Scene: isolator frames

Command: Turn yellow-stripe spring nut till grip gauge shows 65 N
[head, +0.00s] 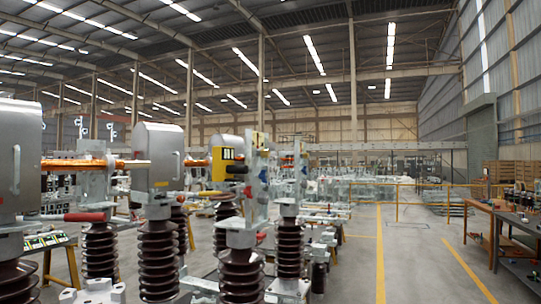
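Neither of my grippers is in view. Isolator frames with brown ribbed insulators (159,262) stand at the left and centre. A yellow box with a dark face (222,163) sits at the end of a copper-coloured bar; it may be the grip gauge, but no reading can be made out. A grey upright plate (262,185) stands on the near centre insulator and has a small yellow mark (258,140) near its top. I cannot tell whether that mark is the yellow-stripe spring nut. A second upright plate stands just behind it to the right.
Grey metal housings (158,156) top the left insulators. A bench with labelled cards (44,241) stands at lower left. Workbenches (518,226) line the right side. The floor between, with yellow lines (380,258), is clear. Yellow railings (420,185) stand farther back.

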